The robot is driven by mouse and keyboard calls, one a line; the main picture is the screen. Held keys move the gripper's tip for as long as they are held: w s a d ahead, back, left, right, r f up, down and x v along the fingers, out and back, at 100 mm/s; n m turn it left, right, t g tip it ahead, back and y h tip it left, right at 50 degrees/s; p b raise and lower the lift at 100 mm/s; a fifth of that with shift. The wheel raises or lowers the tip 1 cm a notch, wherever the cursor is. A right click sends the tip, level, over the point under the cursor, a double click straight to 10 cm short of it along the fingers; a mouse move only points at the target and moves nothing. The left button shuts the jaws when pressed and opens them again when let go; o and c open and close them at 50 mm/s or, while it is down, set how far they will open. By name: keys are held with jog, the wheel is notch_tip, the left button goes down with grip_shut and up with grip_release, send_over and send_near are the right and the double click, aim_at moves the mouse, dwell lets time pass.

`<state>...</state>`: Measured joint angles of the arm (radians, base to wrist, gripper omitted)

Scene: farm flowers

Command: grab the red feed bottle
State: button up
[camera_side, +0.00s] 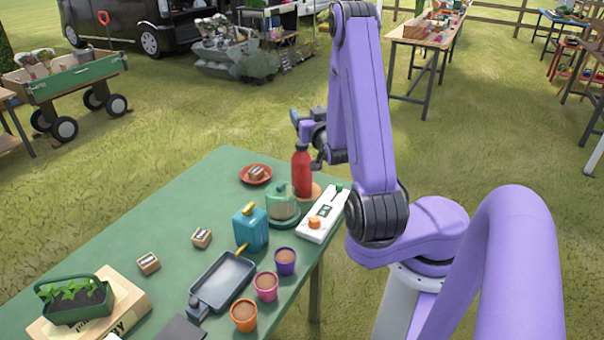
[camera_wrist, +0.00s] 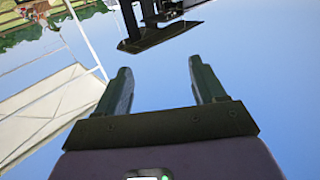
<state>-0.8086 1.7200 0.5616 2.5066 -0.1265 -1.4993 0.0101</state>
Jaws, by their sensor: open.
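The bottle does not show in the wrist view, which is mostly blue sky.
A teal can (camera_side: 250,228), a grey tray (camera_side: 222,280) and several pots stand nearer. The table's left middle is fairly clear.

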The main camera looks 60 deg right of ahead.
aim_at(304, 148)
notch_tip(304, 148, down, 12)
jog(key=shift+f, duration=0.2)
jog(key=shift+x, duration=3.75)
grip_shut()
